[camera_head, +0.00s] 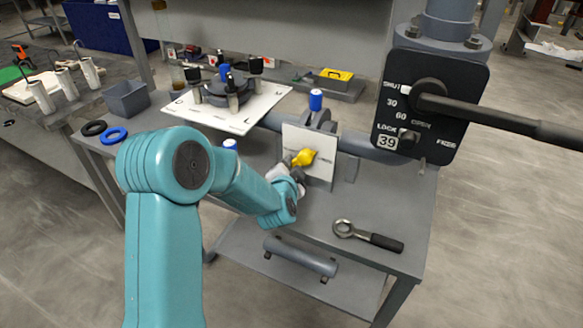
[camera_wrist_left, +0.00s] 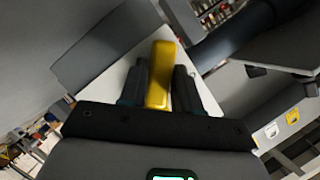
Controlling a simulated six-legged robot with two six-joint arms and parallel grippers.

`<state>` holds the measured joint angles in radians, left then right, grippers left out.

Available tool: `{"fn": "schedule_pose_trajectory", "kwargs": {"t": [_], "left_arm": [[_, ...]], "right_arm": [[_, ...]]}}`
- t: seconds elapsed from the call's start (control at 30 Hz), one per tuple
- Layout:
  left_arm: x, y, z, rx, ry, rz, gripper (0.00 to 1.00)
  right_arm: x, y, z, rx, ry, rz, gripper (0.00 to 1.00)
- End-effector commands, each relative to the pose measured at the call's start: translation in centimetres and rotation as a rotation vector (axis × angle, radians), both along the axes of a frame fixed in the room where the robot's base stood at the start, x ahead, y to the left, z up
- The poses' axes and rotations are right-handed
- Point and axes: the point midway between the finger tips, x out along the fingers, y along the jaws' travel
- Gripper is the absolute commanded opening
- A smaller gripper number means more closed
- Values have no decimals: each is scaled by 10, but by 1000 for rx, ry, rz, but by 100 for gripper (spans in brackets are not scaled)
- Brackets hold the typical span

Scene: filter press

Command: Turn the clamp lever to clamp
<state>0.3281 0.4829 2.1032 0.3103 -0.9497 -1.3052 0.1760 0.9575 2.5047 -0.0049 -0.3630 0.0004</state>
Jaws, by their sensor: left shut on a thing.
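The clamp lever (camera_head: 303,158) is yellow and sits in front of a white plate (camera_head: 322,172) at the middle of the grey table. My left gripper (camera_head: 292,163) reaches it from the lower left and is shut on it. In the left wrist view the yellow lever (camera_wrist_left: 161,72) stands between the two dark fingers of my gripper (camera_wrist_left: 158,90), with its end reaching past the fingertips. The white plate lies behind it. The lever's pivot and the plate's small markings cannot be made out. My right gripper is not in view.
A black lock plate (camera_head: 432,110) with a long dark handle (camera_head: 500,118) hangs at the right. A ratchet wrench (camera_head: 368,236) lies on the table. A white board (camera_head: 228,120) with a round device stands behind. A blue ring (camera_head: 114,136) and a grey bin (camera_head: 127,100) are at the left.

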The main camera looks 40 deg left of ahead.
Motion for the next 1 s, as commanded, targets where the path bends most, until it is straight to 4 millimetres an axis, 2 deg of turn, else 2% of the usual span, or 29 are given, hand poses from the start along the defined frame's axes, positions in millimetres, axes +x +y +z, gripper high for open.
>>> {"fn": "schedule_pose_trajectory", "kwargs": {"t": [0.07,0.1,0.13,0.43,0.57,0.67,0.97,1.0], "left_arm": [[1,0,3,5,-9,-1,0],[1,0,3,4,-7,0,45],[1,0,3,4,-7,0,53],[0,0,2,2,-3,-1,53],[-9,-6,5,1,-3,-2,53],[-26,-16,10,1,-4,-3,53],[-95,-56,32,2,-7,-4,53],[-98,-57,27,5,-12,-2,53]], "right_arm": [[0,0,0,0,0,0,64],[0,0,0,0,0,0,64],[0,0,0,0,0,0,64],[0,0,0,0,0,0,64],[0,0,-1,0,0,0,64],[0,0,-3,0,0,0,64],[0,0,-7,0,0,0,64],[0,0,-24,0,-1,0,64]]}}
